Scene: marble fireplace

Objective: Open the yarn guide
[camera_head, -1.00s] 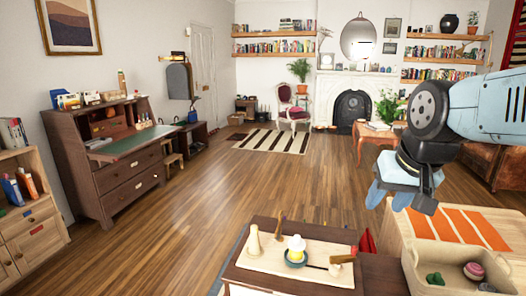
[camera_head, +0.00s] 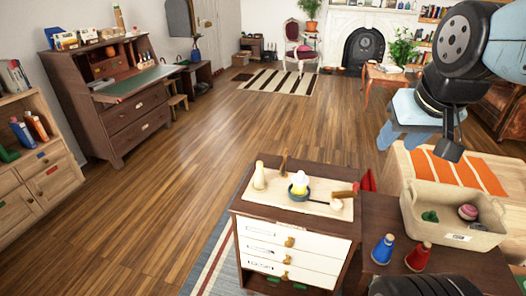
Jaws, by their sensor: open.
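I cannot tell for sure which thing is the yarn guide. A small dark wooden cabinet (camera_head: 240,208) with white drawers stands in front of me. The white drawer fronts (camera_head: 268,250) have brass-coloured pulls and look shut. My gripper (camera_head: 403,140) has blue fingers, hangs at the upper right above the wooden table, and is open and empty, apart from all these things.
A beige bin (camera_head: 450,228) with a green and a pink item stands right of the cabinet. A blue bottle-shaped piece (camera_head: 383,250) and a red one (camera_head: 419,256) stand before it. A desk (camera_head: 125,125) is at the left. The wooden floor between is clear.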

